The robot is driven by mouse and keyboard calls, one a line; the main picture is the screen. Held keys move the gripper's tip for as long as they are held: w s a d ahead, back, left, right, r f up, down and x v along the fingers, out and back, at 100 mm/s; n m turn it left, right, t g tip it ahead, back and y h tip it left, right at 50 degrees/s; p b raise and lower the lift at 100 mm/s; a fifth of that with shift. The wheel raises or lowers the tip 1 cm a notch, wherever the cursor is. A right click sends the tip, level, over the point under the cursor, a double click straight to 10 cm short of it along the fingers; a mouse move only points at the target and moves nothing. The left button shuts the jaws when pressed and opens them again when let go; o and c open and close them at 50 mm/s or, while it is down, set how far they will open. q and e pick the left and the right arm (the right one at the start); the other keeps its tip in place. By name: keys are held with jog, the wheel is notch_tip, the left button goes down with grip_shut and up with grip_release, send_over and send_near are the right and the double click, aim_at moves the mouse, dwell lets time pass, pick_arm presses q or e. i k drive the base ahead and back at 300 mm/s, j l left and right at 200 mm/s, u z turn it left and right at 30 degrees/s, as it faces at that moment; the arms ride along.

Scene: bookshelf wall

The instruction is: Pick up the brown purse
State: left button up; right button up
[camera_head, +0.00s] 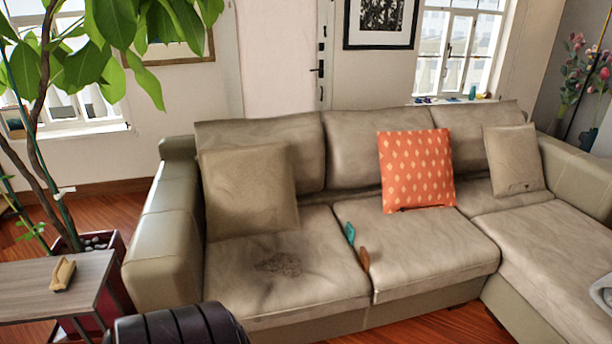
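No thing in view is clearly a purse. A small brown item (364,259) stands in the gap between the two left seat cushions of the sofa (285,270), near the front. It is too small to tell whether it is a purse. A small teal item (350,233) is just behind it in the same gap. A tan, yellowish object (63,274) lies on the side table (40,287) at the left; I cannot tell what it is. Neither of my grippers is in view.
A dark brown ribbed, rounded thing (178,326) is cut off at the bottom edge. A leafy plant (45,110) stands at the left. An orange cushion (416,170) and two beige cushions rest on the sofa. Wooden floor (425,328) shows in front of the sofa.

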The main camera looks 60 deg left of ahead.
aim_at(365, 258)
jog(key=u, duration=1.5)
